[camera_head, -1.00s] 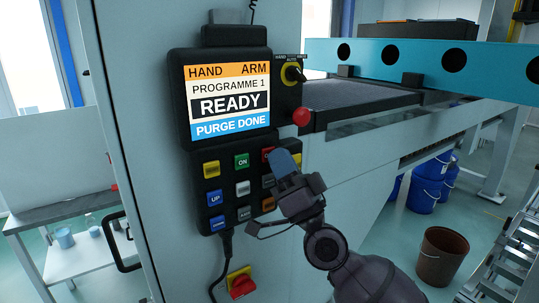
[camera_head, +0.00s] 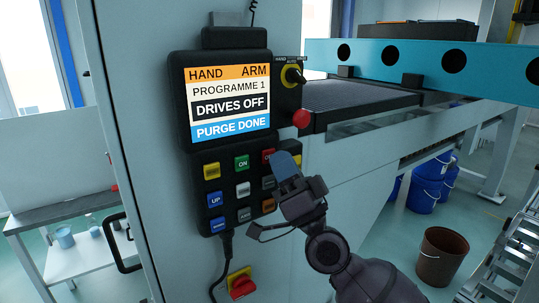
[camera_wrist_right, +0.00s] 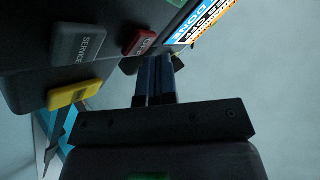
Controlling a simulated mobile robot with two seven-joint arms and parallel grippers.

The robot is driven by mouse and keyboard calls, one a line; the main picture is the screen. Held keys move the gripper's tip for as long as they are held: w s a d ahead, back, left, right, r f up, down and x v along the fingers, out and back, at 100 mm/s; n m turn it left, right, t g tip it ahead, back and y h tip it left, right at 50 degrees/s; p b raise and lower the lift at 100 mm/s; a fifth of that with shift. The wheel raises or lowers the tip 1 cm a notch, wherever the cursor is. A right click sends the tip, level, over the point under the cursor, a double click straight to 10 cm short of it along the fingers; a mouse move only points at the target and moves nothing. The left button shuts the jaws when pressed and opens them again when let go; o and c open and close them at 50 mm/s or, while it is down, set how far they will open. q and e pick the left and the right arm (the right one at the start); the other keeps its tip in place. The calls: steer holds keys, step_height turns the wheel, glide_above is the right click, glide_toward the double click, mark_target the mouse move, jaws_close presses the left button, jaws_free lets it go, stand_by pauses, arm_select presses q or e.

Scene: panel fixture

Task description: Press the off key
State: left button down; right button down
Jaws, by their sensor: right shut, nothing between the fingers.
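The red off key (camera_head: 267,156) is at the right of the keypad's top row, partly hidden by my gripper; its label cannot be read fully. It also shows in the right wrist view (camera_wrist_right: 140,42). My right gripper (camera_head: 286,163) is shut and empty, its blue fingertips just beside the red key. In the right wrist view its fingers (camera_wrist_right: 155,78) point toward the panel near that key; I cannot tell whether they touch it. The display (camera_head: 229,103) reads "DRIVES OFF" and "PURGE DONE". My left gripper is not in view.
A red mushroom button (camera_head: 301,118) and a yellow selector (camera_head: 292,76) sit up to the right. A red rotary switch (camera_head: 241,285) is below.

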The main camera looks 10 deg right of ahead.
steer(key=shift+s+d, duration=0.15)
steer(key=shift+s, duration=0.25)
steer(key=s, duration=0.1)
steer(key=s+d+p, duration=0.1)
steer(key=s, duration=0.2)
steer(key=shift+s+d+p, duration=0.3)
steer(key=shift+s+d, duration=0.05)
stand_by(0.8)
